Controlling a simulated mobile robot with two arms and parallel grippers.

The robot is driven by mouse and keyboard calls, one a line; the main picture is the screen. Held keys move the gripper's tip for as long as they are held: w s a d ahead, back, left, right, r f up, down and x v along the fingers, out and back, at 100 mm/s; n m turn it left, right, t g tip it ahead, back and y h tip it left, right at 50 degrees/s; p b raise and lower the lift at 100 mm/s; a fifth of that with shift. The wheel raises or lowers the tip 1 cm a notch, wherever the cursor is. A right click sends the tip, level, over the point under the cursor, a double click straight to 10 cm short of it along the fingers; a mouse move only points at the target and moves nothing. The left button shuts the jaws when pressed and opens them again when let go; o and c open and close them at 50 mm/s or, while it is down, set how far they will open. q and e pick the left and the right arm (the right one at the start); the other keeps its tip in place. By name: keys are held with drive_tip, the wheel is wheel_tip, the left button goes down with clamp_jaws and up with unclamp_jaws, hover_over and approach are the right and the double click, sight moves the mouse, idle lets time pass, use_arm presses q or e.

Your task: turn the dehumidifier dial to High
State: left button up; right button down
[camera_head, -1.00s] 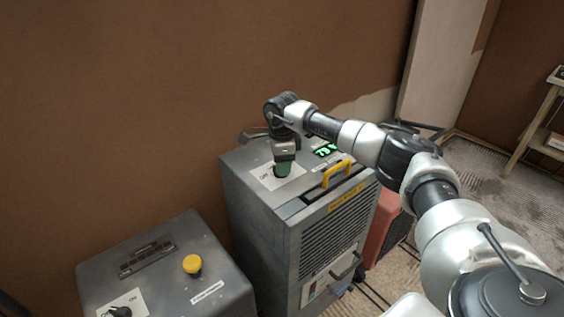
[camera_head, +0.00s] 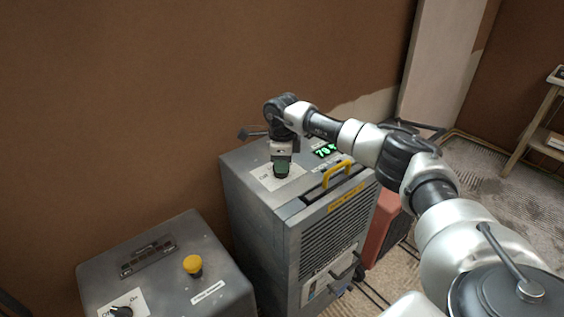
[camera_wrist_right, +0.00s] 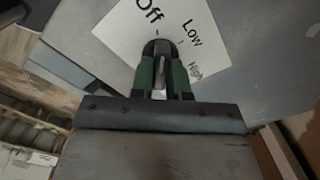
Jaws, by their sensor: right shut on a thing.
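The dehumidifier (camera_head: 256,198) is a grey metal box with a yellow handle and green lit digits on top. Its dial (camera_wrist_right: 158,47) is dark and rounded, on a white label plate (camera_wrist_right: 120,35) reading Off, Low and High in the right wrist view. My right gripper (camera_head: 282,172) reaches down onto the dial from above. Its green-padded fingers (camera_wrist_right: 162,75) are shut on the dial, one on each side. The fingers cover much of the dial, so I cannot tell for sure which mark it points to. My left gripper is not in view.
A second grey box (camera_head: 165,265) with a yellow knob (camera_head: 192,264) and its own On/Off switch (camera_head: 122,311) stands at the front left. A brown wall (camera_head: 130,100) rises close behind both boxes. A red object (camera_head: 380,235) stands right of the dehumidifier.

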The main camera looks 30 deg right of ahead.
drive_tip(key=m+p, duration=0.1)
drive_tip(key=m, duration=0.6)
drive_tip(key=shift+r+p, duration=0.15)
drive_tip(key=shift+p, duration=0.25)
drive_tip(key=m+p, duration=0.2)
drive_tip(key=m, duration=0.4)
drive_tip(key=shift+a+m, duration=0.1)
drive_tip(key=shift+m, duration=0.2)
drive_tip(key=m+p, duration=0.1)
drive_tip(key=m, duration=0.3)
drive_tip(key=shift+a+m+p, duration=0.1)
drive_tip(key=shift+m+p, duration=0.7)
drive_tip(key=shift+m, duration=1.3)
drive_tip(key=c, duration=1.1)
unclamp_jaws()
wheel_tip(320, 180, up, 11)
drive_tip(key=b, duration=0.2)
drive_tip(key=shift+f, duration=0.2)
